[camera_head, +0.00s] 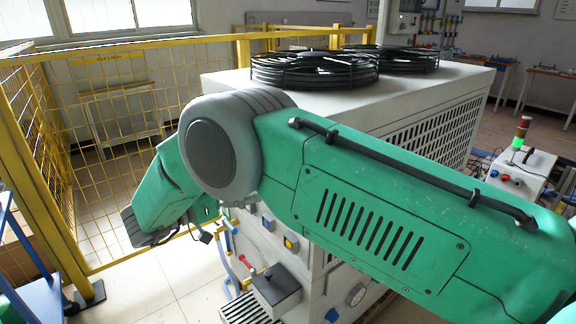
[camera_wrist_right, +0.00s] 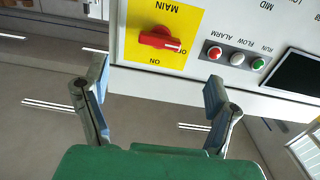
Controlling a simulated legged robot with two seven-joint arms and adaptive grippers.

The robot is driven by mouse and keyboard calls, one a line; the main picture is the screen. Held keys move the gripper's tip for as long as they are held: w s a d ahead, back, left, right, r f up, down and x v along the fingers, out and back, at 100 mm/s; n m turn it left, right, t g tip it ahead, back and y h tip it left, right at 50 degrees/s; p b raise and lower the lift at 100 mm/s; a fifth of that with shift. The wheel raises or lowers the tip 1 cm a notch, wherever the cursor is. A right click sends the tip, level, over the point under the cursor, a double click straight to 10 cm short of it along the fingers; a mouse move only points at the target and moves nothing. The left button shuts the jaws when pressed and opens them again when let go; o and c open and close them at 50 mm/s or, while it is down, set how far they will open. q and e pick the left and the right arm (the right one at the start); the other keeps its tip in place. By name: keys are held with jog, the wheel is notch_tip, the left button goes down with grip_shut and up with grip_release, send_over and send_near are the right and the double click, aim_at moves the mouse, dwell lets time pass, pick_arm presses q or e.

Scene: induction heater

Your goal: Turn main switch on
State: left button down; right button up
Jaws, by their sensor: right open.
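The main switch is a red rotary knob (camera_wrist_right: 158,39) on a yellow plate (camera_wrist_right: 150,66), seen upside down at the top of the right wrist view. The plate carries the words MAIN, ON and OFF. The knob lies roughly level in the picture, its white-marked end by the OFF label. My right gripper (camera_wrist_right: 156,80) is open and empty, its two fingers spread below the panel, with the knob between and above them. No contact with the knob shows. My right arm (camera_head: 380,200) fills much of the head view. My left gripper is not in view.
Red, white and green indicators (camera_wrist_right: 237,57) and a dark screen (camera_wrist_right: 292,75) sit beside the yellow plate. The head view shows a large white cabinet (camera_head: 330,105) with black fan guards (camera_head: 315,70), a yellow mesh fence (camera_head: 110,105), and a small unit with a lit green lamp (camera_head: 517,143).

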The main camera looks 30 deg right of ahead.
jog(key=d, duration=0.4)
jog(key=d+p, duration=0.1)
jog(key=d, duration=0.3)
jog(key=w+d, duration=0.1)
jog(key=d, duration=0.3)
jog(key=shift+d, duration=0.4)
jog(key=shift+a+r, duration=0.25)
jog(key=shift+a, duration=1)
jog(key=shift+c, duration=1.2)
jog(key=c, duration=0.6)
jog(key=shift+d, duration=0.3)
jog(key=c, duration=0.3)
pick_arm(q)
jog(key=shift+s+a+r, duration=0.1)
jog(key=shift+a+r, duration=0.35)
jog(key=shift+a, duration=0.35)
pick_arm(e)
jog(key=shift+d, duration=0.45)
